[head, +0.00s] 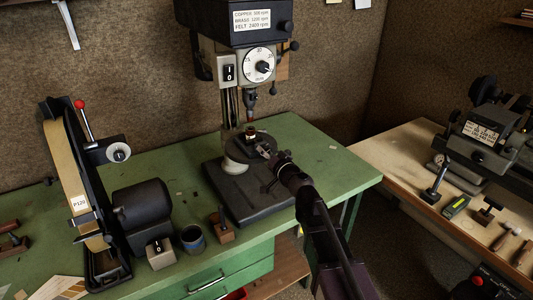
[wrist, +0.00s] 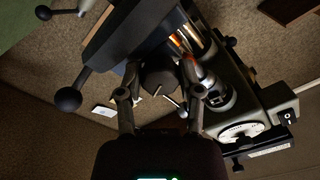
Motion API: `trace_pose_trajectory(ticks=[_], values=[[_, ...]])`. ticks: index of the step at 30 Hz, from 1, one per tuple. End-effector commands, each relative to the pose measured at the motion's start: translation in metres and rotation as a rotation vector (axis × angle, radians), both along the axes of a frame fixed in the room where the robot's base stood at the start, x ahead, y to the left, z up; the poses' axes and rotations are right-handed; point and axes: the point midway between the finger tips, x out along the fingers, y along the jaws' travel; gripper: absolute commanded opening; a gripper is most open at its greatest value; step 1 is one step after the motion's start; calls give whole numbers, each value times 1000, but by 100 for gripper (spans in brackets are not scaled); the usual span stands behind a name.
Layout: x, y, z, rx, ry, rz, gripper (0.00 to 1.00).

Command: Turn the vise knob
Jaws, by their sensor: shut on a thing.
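My gripper (wrist: 161,80) is shut on the vise knob (wrist: 158,76), a dark round knob with a pale line on its face, between the two fingers in the wrist view. In the head view my gripper (head: 273,163) reaches from the lower right to the small dark vise (head: 262,146) on the drill press table. The knob cannot be made out there, behind the gripper. A small brassy piece (head: 250,131) sits at the vise, below the drill chuck (head: 250,103).
The drill press (head: 236,60) rises just behind the vise. A wooden bench (head: 400,150) with a machine is at right.

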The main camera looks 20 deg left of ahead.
Motion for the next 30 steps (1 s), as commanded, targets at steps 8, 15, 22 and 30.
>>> trace_pose_trajectory(ticks=[8, 15, 22, 30], values=[[1, 1, 1, 44, 50, 0, 0], [1, 0, 1, 45, 51, 0, 0], [1, 0, 1, 44, 51, -1, 82], [1, -1, 0, 43, 49, -1, 82]])
